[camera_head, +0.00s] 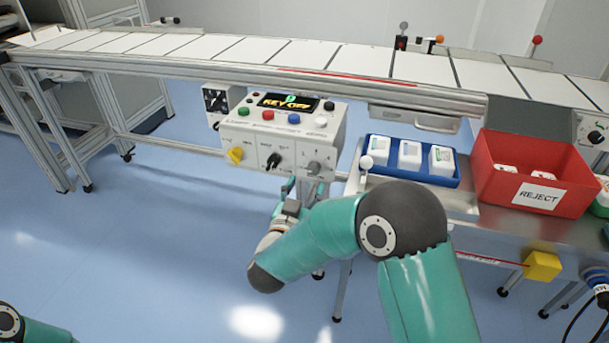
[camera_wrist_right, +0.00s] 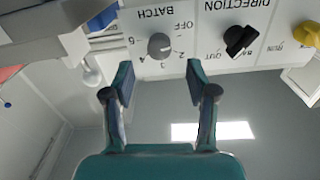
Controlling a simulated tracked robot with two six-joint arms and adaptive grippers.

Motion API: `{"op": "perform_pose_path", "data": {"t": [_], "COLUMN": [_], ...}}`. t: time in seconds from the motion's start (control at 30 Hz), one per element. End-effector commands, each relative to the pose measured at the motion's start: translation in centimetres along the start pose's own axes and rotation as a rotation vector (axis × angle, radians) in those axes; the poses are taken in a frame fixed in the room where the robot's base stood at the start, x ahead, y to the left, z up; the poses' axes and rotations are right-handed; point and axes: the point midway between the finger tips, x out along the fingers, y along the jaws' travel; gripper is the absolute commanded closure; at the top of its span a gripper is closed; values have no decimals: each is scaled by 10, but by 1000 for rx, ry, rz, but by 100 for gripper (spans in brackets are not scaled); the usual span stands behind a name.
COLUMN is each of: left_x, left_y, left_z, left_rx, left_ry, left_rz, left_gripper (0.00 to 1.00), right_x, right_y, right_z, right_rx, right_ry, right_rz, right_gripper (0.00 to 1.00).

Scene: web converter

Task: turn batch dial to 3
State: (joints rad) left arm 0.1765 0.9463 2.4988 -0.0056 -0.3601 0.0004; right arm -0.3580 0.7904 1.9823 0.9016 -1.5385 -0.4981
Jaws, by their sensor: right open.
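The batch dial (camera_head: 313,168) is a grey knob at the right end of the lower row on the white control box. In the right wrist view, which is upside down, the batch dial (camera_wrist_right: 160,46) sits under the label BATCH, with OFF and numbers around it. I cannot tell for sure which mark it points at. My right gripper (camera_wrist_right: 160,82) is open and empty, its two fingers spread either side of the dial's line and apart from it. In the head view my right gripper (camera_head: 292,190) is just below the box, partly hidden by my arm. My left gripper is out of view.
A black direction knob (camera_wrist_right: 238,40) and a yellow knob (camera_head: 235,155) sit beside the dial. The box's display (camera_head: 288,101) reads KEY OFF. A blue tray (camera_head: 375,168) with white packs and a red reject bin (camera_head: 490,190) stand to the right. A conveyor (camera_head: 250,75) runs behind.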

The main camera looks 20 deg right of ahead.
Motion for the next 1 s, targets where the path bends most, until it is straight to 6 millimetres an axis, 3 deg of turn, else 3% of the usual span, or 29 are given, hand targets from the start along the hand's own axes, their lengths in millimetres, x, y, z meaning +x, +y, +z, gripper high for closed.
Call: {"op": "perform_pose_path", "data": {"t": [0.1, 0.3, 0.73, 1.0], "left_x": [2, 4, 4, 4], "left_y": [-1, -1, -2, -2], "left_z": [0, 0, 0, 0], "left_rx": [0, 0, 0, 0], "left_ry": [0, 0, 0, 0], "left_rz": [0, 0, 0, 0], "left_gripper": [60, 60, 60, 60], "right_x": [25, 52, 61, 61], "right_y": [1, 0, -1, -1], "right_z": [1, 1, 1, 1], "right_rx": [2, 1, -1, -1], "right_ry": [0, -1, -2, -1], "right_rz": [4, 1, -2, -3], "right_gripper": [43, 43, 43, 86]}}
